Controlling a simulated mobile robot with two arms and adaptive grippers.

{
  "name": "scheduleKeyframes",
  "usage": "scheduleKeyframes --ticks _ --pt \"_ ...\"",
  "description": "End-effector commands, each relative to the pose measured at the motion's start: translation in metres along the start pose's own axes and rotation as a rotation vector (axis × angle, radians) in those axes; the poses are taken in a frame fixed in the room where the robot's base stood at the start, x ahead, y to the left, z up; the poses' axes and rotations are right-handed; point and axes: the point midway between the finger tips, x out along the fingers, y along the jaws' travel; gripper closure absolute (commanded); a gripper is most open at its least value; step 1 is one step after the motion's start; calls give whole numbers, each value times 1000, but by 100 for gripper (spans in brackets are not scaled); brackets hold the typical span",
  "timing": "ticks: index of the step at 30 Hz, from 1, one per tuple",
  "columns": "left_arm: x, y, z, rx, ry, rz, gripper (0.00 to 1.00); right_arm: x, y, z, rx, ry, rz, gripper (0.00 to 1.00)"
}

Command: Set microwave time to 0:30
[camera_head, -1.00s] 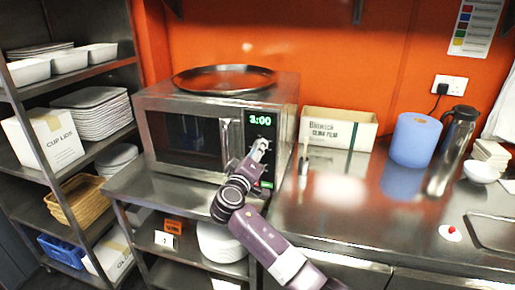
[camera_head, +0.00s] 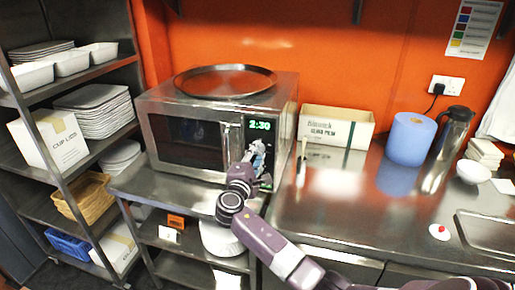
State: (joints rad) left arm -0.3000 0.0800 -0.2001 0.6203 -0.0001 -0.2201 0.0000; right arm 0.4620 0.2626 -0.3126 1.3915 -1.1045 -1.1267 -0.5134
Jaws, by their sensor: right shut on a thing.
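The steel microwave (camera_head: 215,106) stands on the counter at the left of centre, its door shut. Its green display (camera_head: 259,125) reads 2:30. My right gripper (camera_head: 257,149) is at the microwave's control panel, just below the display. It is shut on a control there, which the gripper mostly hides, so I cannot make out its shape. My right arm comes up from the lower right. My left gripper is not in view.
A round dark tray (camera_head: 224,82) lies on top of the microwave. A cling film box (camera_head: 336,127), a blue roll (camera_head: 413,139) and a steel flask (camera_head: 448,146) stand on the counter to the right. A shelf rack with dishes is at the left.

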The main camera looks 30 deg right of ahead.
Motion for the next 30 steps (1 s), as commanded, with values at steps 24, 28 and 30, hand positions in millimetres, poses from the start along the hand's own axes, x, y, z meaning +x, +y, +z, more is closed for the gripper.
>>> scheduleKeyframes --ticks 24,28,30 --pt "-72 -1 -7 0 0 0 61 -1 2 0 -781 5 -4 97" --pt "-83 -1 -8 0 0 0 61 -1 2 0 -904 5 -4 97" --pt "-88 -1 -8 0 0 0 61 -1 3 0 -971 4 -3 97"
